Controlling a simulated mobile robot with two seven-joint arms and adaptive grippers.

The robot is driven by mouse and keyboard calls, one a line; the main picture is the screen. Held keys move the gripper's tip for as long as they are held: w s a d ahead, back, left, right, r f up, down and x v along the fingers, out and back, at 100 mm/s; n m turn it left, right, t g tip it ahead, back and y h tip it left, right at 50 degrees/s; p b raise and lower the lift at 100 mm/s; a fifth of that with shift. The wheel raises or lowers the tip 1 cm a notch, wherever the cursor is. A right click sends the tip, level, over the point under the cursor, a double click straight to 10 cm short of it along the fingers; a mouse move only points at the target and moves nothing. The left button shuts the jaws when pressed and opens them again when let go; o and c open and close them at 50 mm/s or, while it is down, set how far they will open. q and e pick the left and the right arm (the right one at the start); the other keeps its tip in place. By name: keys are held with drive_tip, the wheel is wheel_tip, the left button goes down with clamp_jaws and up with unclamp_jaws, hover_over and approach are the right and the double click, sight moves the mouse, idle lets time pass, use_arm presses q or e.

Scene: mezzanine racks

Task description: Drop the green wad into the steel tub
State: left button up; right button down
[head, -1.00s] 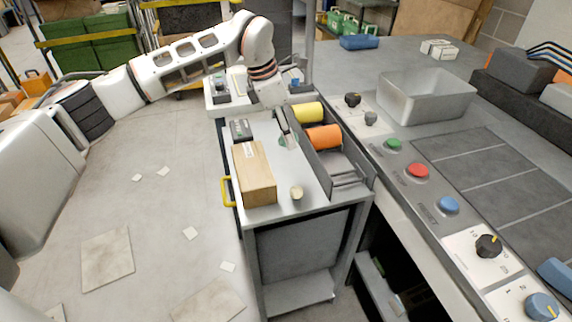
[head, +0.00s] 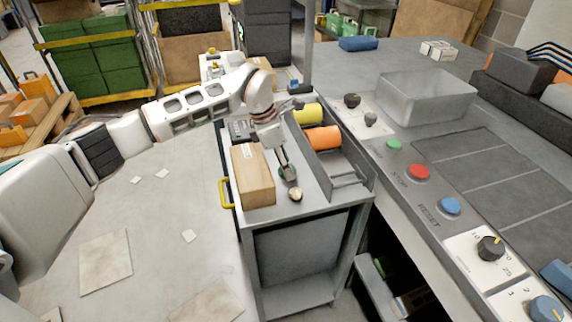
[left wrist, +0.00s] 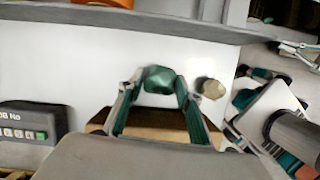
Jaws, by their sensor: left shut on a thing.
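The green wad (head: 288,172) is between the fingers of my left gripper (head: 285,167), over the white top of the trolley. The left wrist view shows the wad (left wrist: 160,79) at the tips of the two teal-padded fingers, which are shut on it. I cannot tell how high it is above the top. The steel tub (head: 425,108) is an open grey box on the bench at the upper right, well apart from the wad. What looks like my right gripper (left wrist: 244,97) shows at the right of the left wrist view; its jaw state is unclear.
A beige wad (head: 295,194) lies near the trolley's front edge. A cardboard box (head: 254,176) stands left of my gripper. Yellow (head: 307,114) and orange (head: 324,138) rolls sit in a grey rack on the right. Buttons and knobs line the bench edge before the tub.

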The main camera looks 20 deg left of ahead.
use_arm(q)
drive_tip(key=shift+f, duration=0.15)
use_arm(e)
drive_tip(key=shift+s+f, duration=0.1)
drive_tip(key=shift+s, duration=0.05)
use_arm(q)
drive_tip(key=o, duration=0.8)
use_arm(e)
drive_tip(key=shift+s, duration=0.15)
